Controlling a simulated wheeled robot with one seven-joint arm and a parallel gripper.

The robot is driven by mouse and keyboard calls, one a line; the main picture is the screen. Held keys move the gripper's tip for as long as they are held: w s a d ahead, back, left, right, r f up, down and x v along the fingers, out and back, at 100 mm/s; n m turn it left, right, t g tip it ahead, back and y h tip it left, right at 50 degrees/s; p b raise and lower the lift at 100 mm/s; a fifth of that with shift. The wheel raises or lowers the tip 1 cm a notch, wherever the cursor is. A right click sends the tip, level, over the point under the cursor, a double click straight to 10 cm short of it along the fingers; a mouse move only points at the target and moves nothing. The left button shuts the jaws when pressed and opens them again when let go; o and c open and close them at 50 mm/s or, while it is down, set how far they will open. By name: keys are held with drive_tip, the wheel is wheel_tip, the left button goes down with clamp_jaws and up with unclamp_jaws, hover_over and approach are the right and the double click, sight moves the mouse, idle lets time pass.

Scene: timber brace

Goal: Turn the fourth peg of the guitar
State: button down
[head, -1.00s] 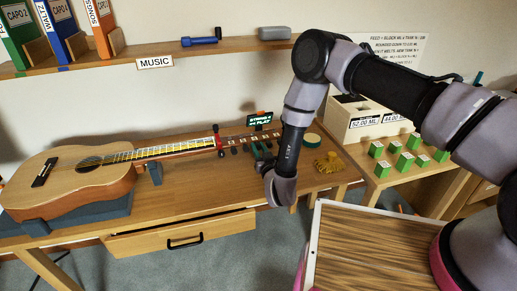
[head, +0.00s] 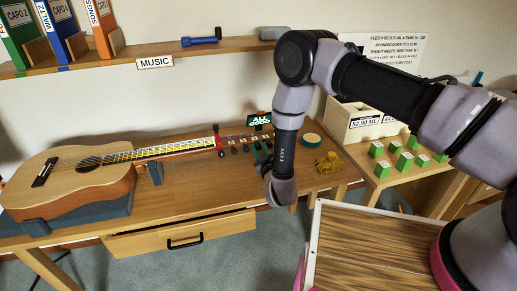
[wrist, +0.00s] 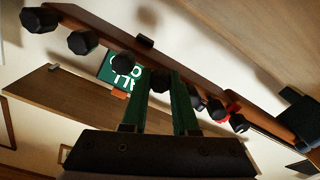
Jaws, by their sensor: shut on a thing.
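The guitar (head: 75,170) lies on the wooden bench, its neck pointing right to the headstock (head: 238,138). A row of dark pegs runs along the headstock's near edge. In the wrist view, my gripper (wrist: 160,88) has its two green fingers on either side of one black peg (wrist: 160,80) in the middle of the row, shut on it. Other pegs show to its left (wrist: 82,42) and right (wrist: 238,122). In the head view, my gripper (head: 263,158) is at the headstock, partly hidden by my arm. The small tuner display (head: 262,118) behind the headstock reads "ALL GOOD".
A blue stand (head: 155,172) holds the neck. The drawer (head: 182,235) below is slightly out. Green blocks (head: 384,169) stand on the right table. The bench front is clear.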

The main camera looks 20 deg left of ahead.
idle(0.3)
drive_tip(key=c, duration=1)
unclamp_jaws()
drive_tip(key=shift+o, duration=0.2)
drive_tip(key=v, duration=1.1)
drive_tip(key=shift+f, duration=0.1)
